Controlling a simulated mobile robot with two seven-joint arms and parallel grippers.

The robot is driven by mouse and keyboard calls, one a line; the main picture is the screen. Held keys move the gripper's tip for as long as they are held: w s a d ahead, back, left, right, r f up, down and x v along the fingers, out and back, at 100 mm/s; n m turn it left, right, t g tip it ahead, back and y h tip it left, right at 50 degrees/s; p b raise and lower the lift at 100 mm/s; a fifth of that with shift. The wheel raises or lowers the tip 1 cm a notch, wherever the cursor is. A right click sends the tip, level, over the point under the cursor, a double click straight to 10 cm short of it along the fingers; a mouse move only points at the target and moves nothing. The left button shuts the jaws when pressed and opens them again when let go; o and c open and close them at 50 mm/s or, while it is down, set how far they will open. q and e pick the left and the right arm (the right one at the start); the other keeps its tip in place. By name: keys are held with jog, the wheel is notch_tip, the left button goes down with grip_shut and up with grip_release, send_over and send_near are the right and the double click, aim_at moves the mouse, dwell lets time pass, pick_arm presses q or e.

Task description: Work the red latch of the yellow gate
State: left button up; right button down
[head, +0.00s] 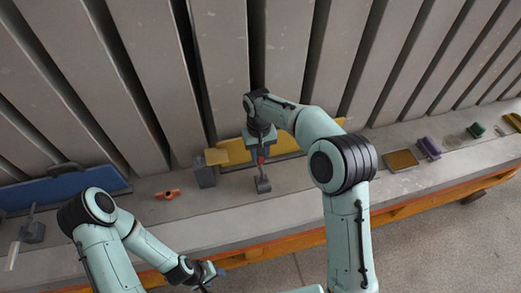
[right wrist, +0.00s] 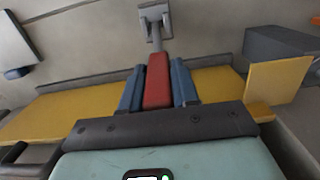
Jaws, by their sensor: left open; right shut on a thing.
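The yellow gate (head: 235,151) is a low panel at the foot of the grey slats, near the middle of the head view. It spans the right wrist view (right wrist: 55,115) behind my fingers. The red latch (right wrist: 157,80) is a red bar with a grey end piece (right wrist: 153,14). In the head view the latch (head: 261,158) is mostly hidden by my right gripper (head: 262,150). My right gripper (right wrist: 158,88) is shut on the red latch, with a blue finger on each side. My left gripper (head: 215,274) is open and empty near the front edge, well away from the gate.
A grey block (head: 205,176) stands at the gate's left end, beside a yellow plate (head: 217,156). A blue panel (head: 50,190) and an orange piece (head: 168,194) are to the left.

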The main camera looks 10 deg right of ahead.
jog(key=shift+w, duration=0.1)
dwell(0.4)
jog(key=c, duration=0.9)
grip_release()
jog(key=r, duration=0.4)
jog(key=w+r, duration=0.1)
jog(key=r, duration=0.8)
jog(key=shift+w+r, duration=0.1)
jog(key=shift+w, duration=0.15)
jog(key=shift+s+a, duration=0.1)
